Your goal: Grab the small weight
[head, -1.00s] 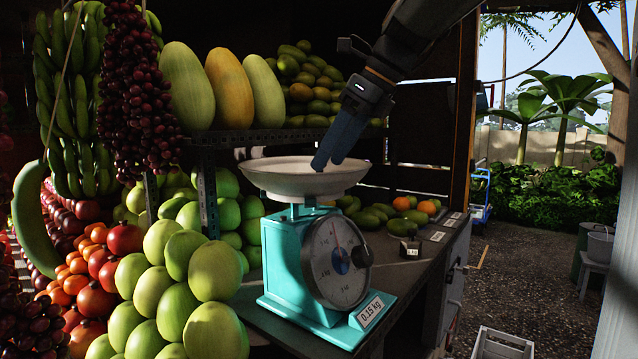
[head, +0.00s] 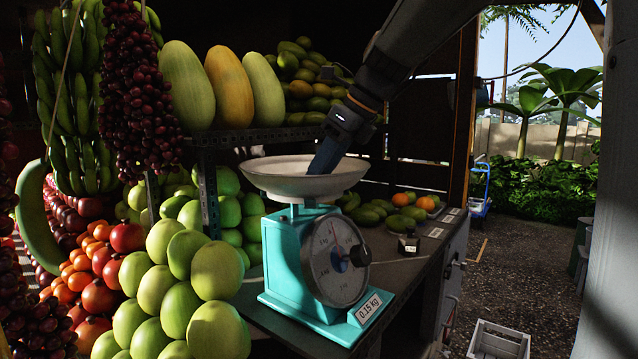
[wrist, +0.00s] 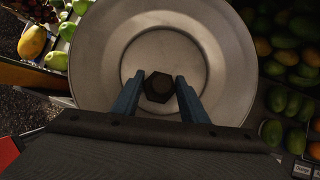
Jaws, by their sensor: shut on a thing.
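In the wrist view, a small dark hexagonal weight (wrist: 158,88) sits between the two blue fingers of my gripper (wrist: 158,79), over the round metal pan (wrist: 106,50). My gripper is shut on it. In the head view, my gripper (head: 323,162) reaches down into the pan (head: 275,178) of the turquoise scale (head: 284,259). The pan's rim hides the fingertips and the held weight there. I cannot tell whether the weight touches the pan. Another small dark weight (head: 408,244) stands on the counter, right of the scale.
Green fruits (head: 212,270) are piled close to the scale's left. Large melons (head: 230,87) stand on a shelf behind it. Mangoes and oranges (head: 401,199) lie on the counter (head: 400,270) to the right. A wooden post (head: 461,110) rises at the counter's far right.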

